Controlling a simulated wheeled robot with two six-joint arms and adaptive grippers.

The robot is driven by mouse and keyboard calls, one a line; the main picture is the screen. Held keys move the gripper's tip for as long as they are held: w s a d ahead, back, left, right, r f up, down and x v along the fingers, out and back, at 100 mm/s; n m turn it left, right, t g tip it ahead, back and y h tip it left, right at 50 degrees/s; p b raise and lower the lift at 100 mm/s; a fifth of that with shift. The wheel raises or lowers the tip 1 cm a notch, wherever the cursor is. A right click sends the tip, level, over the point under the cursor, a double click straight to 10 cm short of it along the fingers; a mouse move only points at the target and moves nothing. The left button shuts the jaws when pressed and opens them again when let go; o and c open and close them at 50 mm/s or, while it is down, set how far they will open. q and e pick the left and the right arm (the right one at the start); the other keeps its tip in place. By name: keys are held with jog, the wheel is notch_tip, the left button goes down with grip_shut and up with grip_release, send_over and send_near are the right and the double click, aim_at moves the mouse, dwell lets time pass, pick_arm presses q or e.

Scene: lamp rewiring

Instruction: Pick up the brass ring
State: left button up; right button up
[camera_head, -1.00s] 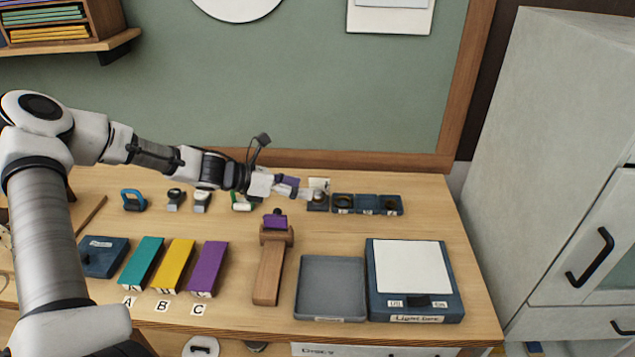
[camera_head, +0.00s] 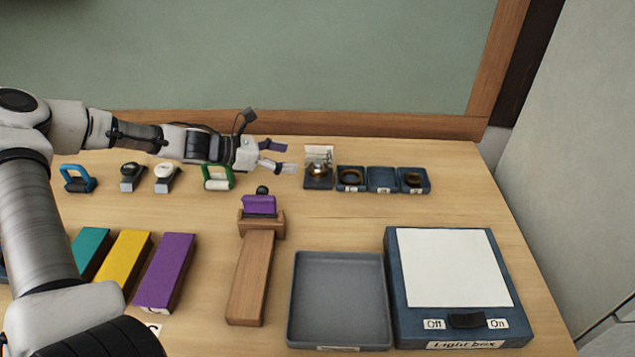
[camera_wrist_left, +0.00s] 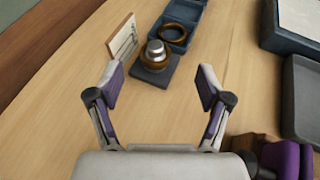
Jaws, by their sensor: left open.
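A brass-coloured ring (camera_head: 318,171) sits around a silver-topped post on a small dark stand, with a white card upright behind it. It also shows in the left wrist view (camera_wrist_left: 155,62), ahead of the fingers. Two more dark brass-toned rings lie in blue trays, one in the left tray (camera_head: 351,177) and one in the right tray (camera_head: 413,180). I cannot tell which ring the task names. My left gripper (camera_head: 281,157) is open and empty, just left of the stand and apart from it. In the left wrist view its fingers (camera_wrist_left: 158,88) are spread wide. My right gripper is not in view.
The middle blue tray (camera_head: 382,179) looks empty. A purple-topped wooden holder (camera_head: 260,212), a grey tray (camera_head: 340,298) and a light box (camera_head: 459,270) lie nearer. Bare wood lies between the stand and the grey tray.

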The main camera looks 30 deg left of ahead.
aim_at(314, 167)
pick_arm(q)
jog(key=f+b, duration=0.1)
jog(key=f, duration=0.1)
jog(key=f+b, duration=0.1)
jog(key=shift+w+a+f, duration=0.2)
jog(key=shift+w+f, duration=0.15)
jog(key=shift+w, duration=0.05)
jog(key=shift+w+d+f+b, duration=0.2)
jog(key=shift+w+d+b, duration=0.4)
jog(key=shift+b, duration=0.4)
jog(key=shift+w+d+b, duration=0.2)
jog(key=shift+d+b, duration=0.05)
jog(key=shift+b, duration=0.05)
jog(key=b+x, duration=0.2)
jog(key=x, duration=0.2)
jog(key=shift+w+d, duration=0.15)
jog(key=shift+w, duration=0.3)
jog(key=shift+w+d, duration=0.1)
jog(key=shift+w, duration=0.05)
jog(key=shift+r, duration=0.15)
jog(key=shift+c, duration=1)
jog(key=c, duration=1)
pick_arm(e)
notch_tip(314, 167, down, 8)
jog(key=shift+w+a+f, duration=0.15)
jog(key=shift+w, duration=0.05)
